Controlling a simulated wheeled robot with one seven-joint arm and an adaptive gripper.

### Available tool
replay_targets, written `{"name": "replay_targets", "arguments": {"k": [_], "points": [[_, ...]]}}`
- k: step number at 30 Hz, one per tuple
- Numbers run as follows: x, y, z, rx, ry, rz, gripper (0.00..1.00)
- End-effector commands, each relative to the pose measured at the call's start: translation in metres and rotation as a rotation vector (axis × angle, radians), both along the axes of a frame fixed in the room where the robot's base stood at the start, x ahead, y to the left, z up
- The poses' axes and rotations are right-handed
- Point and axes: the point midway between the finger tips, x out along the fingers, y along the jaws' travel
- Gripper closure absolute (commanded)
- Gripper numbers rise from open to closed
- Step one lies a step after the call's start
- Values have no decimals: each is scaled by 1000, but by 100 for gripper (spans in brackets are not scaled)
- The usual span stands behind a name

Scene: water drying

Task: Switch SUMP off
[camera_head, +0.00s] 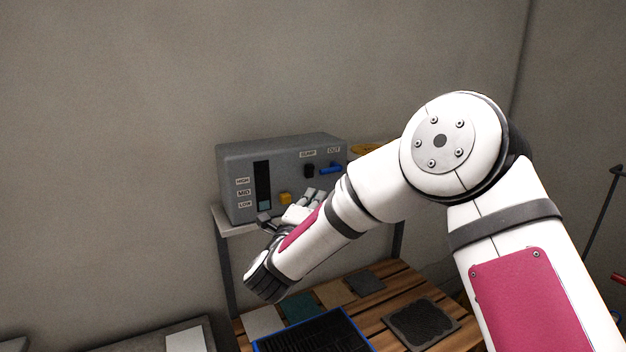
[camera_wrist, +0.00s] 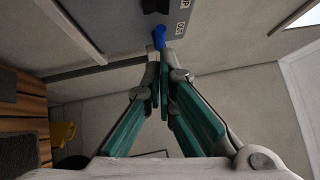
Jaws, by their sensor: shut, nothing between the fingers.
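A grey control box (camera_head: 290,152) stands on a shelf against the wall. The black SUMP switch (camera_head: 309,171) is on its front, below the SUMP label (camera_head: 308,154). It also shows at the top edge of the wrist view (camera_wrist: 155,5), partly cut off. A blue lever (camera_head: 330,169) sits beside it under the OUT label (camera_head: 334,150). In the wrist view, my gripper (camera_wrist: 162,56) is shut and empty, its tips just below the blue lever (camera_wrist: 158,38); I cannot tell whether they touch. In the head view my forearm partly hides the gripper.
A yellow knob (camera_head: 285,198) and a level window (camera_head: 262,185) with HIGH, MID and LOW labels are on the box's left part. Below, a slatted wooden table (camera_head: 385,297) carries a blue-edged black tray (camera_head: 312,335), a dark mesh pad (camera_head: 421,322) and several flat pieces.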

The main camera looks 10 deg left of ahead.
Motion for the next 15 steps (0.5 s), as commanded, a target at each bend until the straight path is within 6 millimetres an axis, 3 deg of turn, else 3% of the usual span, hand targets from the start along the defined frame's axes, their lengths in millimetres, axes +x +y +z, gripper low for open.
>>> {"name": "replay_targets", "arguments": {"k": [8, 15], "points": [[54, -12, 8, 1, 0, -2, 100], [76, 6, 14, 1, 0, -1, 100]]}}
